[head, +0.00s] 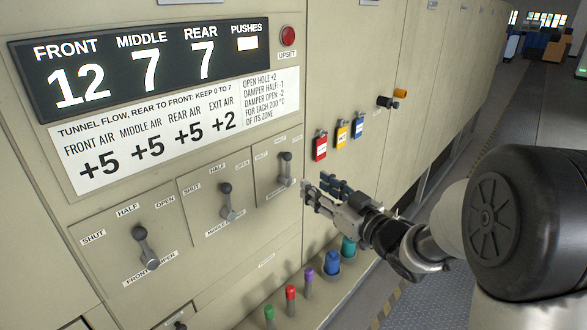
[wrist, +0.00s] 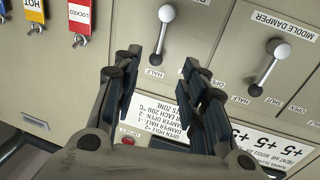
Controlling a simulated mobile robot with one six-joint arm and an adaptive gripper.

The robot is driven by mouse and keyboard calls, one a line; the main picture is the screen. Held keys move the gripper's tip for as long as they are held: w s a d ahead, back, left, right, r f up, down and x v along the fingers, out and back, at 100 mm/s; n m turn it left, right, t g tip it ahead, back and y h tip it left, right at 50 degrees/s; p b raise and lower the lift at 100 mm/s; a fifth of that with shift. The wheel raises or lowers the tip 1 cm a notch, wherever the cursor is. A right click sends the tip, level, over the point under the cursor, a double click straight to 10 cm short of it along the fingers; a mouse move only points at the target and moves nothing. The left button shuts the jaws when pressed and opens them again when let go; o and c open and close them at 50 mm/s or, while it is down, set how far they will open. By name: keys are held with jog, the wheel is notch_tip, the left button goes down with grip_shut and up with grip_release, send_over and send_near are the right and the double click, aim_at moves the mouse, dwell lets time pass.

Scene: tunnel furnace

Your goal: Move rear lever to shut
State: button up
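The rear lever (head: 287,170) is on the rightmost of three lever plates in the head view. It also shows at the top of the wrist view (wrist: 163,30), where the picture is upside down. Its handle runs roughly upright; I cannot tell its exact setting. HALF, OPEN and SHUT labels surround it. My gripper (head: 313,188) is just right of the rear lever in the head view. In the wrist view its fingers (wrist: 160,72) are spread, with nothing between them, below the lever. It appears apart from the lever.
The middle lever (head: 227,203) and front lever (head: 145,247) are further left. Red, yellow and blue tags (head: 342,134) hang right of the rear plate. Coloured knobs (head: 308,278) stand below. The display board (head: 150,65) reads FRONT 12, MIDDLE 7, REAR 7. The aisle on the right is clear.

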jog(key=x, duration=1)
jog(key=shift+w, duration=0.25)
jog(key=shift+a, duration=0.1)
jog(key=shift+c, duration=0.5)
grip_shut()
